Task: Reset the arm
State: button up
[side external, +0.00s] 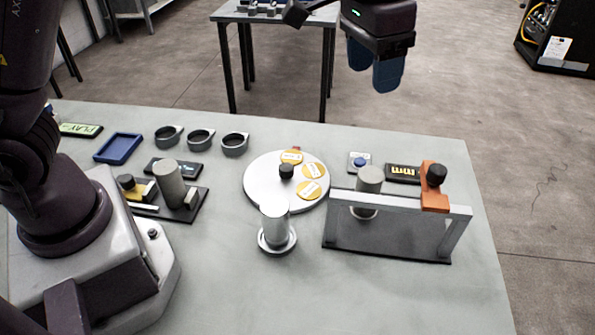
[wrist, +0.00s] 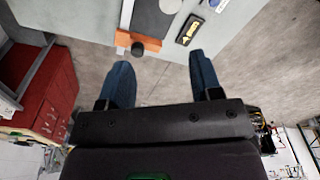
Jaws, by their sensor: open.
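My gripper (side external: 374,76) hangs high at the top of the side view, beyond the table's far edge and well above the bench surface. Its two blue fingers point down with nothing visible between them. In the wrist view the fingers (wrist: 160,66) are spread apart, with bare floor behind the gap. The grey gantry frame (side external: 345,202) stands at the right of the table. An orange carriage (side external: 434,198) with a black knob (side external: 436,174) sits near the right end of its top bar. The orange carriage also shows at the top of the wrist view (wrist: 124,41).
On the table (side external: 400,300) stand a white turntable (side external: 258,187) with orange labels, a metal cylinder on a round base (side external: 276,241), another cylinder (side external: 370,178), several dark rings (side external: 200,139) and a blue tray (side external: 118,148). The table's front right is clear.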

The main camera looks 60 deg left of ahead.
jog(key=s+a+r+n+t, duration=0.1)
jog(key=s+a+t, duration=0.1)
jog(key=s+a, duration=0.4)
jog(key=s+a+r+n+t, duration=0.1)
jog(key=s+a, duration=0.6)
jog(key=s, duration=1)
jog(key=shift+s+a+r+n+t, duration=0.2)
jog(key=shift+s+r+n+t, duration=0.15)
jog(key=shift+r+t, duration=0.4)
